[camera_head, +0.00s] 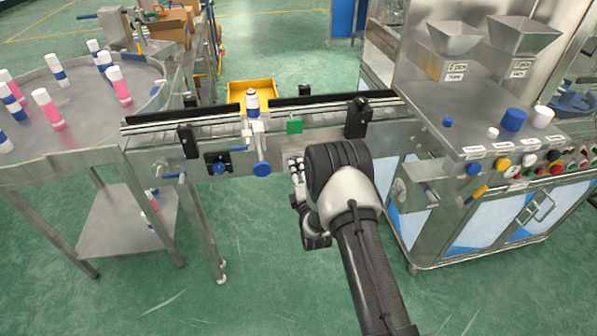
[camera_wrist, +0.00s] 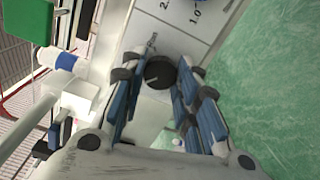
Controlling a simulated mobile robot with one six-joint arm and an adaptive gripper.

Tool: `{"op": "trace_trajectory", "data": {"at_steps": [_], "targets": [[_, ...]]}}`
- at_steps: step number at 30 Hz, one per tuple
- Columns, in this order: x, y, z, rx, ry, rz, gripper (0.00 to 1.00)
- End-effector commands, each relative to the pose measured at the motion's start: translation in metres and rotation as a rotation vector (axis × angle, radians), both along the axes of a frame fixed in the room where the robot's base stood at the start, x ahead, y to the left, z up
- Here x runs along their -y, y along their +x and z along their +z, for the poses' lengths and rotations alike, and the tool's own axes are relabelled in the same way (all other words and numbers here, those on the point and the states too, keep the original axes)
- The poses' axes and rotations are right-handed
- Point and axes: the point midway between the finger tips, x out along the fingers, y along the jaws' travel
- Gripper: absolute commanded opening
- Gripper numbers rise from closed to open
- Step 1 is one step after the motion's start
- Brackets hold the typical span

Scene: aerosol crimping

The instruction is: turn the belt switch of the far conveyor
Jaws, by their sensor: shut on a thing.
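The conveyor (camera_head: 215,130) runs across the middle of the head view, between the round table and the machine. My gripper (camera_head: 297,168) is at its near side, partly hidden by my wrist. In the wrist view my gripper (camera_wrist: 158,85) has its blue-padded fingers on both sides of a round black knob (camera_wrist: 160,71), shut on it. The knob sits on a pale panel (camera_wrist: 185,30) marked with numbers such as 2.0 and 1.0. I take it as the belt switch. My arm hides it in the head view, and its turned angle cannot be told.
A blue-and-white can (camera_head: 252,103) stands on the belt near a green plate (camera_head: 294,127). A blue knob (camera_head: 262,169) sticks out left of my gripper. The machine cabinet (camera_head: 480,205) is close on the right. The round table (camera_head: 75,130) holds several cans. Green floor below is clear.

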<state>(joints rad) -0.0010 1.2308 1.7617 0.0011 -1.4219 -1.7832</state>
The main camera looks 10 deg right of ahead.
Motion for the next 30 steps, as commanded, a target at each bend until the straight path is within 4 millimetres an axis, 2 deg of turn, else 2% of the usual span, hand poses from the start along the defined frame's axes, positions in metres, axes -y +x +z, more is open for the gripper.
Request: {"op": "trace_trajectory", "data": {"at_steps": [10,11,18,20,30], "targets": [[0.0002,-0.0004,-0.0009,-0.002,-0.002,0.000,0.05],[0.0002,-0.0004,-0.0009,-0.002,-0.002,0.000,0.29],[0.0000,-0.0002,-0.0005,-0.001,-0.002,0.000,0.45],[0.0001,-0.0002,-0.0004,-0.001,-0.002,0.000,0.49],[0.0000,-0.0019,-0.0003,-0.001,-0.001,0.000,0.49]]}}
